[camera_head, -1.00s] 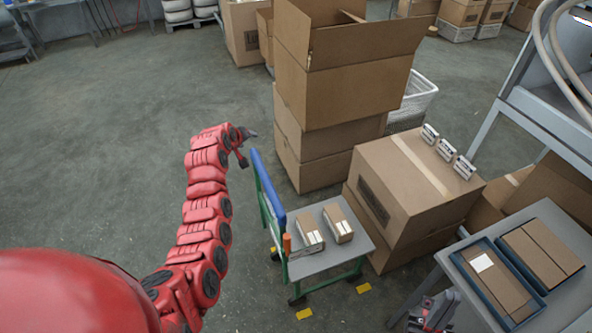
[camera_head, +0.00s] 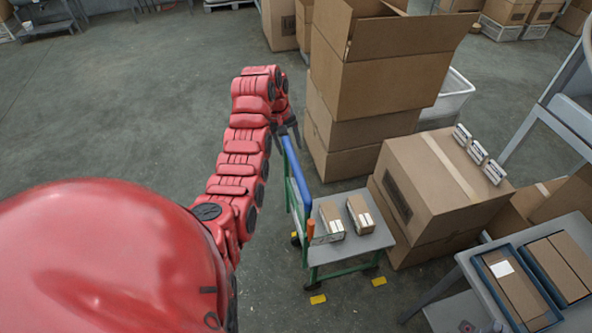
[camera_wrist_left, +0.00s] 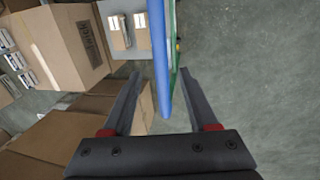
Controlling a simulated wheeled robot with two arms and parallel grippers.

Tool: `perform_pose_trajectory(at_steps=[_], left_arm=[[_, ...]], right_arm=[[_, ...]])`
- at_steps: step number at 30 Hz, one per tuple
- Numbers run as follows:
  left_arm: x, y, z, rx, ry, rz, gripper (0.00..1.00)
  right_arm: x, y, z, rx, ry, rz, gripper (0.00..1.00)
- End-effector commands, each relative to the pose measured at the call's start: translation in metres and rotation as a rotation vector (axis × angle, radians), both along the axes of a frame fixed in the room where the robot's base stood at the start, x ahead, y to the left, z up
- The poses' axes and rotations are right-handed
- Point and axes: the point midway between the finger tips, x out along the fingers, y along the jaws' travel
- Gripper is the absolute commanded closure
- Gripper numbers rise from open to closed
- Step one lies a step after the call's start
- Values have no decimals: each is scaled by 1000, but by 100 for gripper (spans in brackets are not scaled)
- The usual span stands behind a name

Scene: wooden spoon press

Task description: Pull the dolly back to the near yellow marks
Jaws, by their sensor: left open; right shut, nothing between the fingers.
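The dolly has a grey deck (camera_head: 352,245), a green frame and a blue handle panel (camera_head: 297,170) at its left end. Two small brown cartons (camera_head: 330,220) (camera_head: 360,212) lie on the deck. Two yellow marks (camera_head: 318,299) (camera_head: 379,281) show on the floor at its near side. My left gripper (camera_head: 288,128) is open at the far end of the blue panel. In the left wrist view the blue edge (camera_wrist_left: 160,60) runs between its spread fingers (camera_wrist_left: 158,95), with no finger clearly touching it.
Stacked cartons (camera_head: 365,130) stand behind the dolly. A large carton (camera_head: 440,200) with small items on top stands close to its right. A grey table (camera_head: 470,265) with blue trays is at the right. The floor (camera_head: 150,110) at the left is clear.

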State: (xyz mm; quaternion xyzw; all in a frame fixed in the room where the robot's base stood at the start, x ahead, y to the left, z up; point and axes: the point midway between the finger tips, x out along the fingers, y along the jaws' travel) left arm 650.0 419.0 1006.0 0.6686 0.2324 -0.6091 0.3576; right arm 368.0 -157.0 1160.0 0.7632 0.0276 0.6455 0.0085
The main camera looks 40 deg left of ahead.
Motion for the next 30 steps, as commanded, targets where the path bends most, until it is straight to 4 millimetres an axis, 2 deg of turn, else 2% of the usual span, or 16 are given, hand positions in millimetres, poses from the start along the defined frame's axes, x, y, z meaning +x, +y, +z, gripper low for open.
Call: perform_pose_trajectory(at_steps=[1,2,3,5,12,21,30], left_arm=[[2,-3,-20,-1,3,-2,41],[3,-4,-28,-1,3,-3,41],[2,-5,-28,-5,10,0,41],[5,-7,-39,-6,7,-1,41],[11,-11,-79,-3,5,0,41],[14,-14,-101,-4,5,0,41],[15,-14,-104,-2,0,1,41]], right_arm=[[0,0,-13,0,0,0,100],[0,0,-17,0,0,0,100],[0,0,-3,0,1,0,100],[0,0,6,0,0,0,100],[0,0,15,0,0,0,100],[0,0,18,0,0,0,100],[0,0,18,0,0,0,100]])
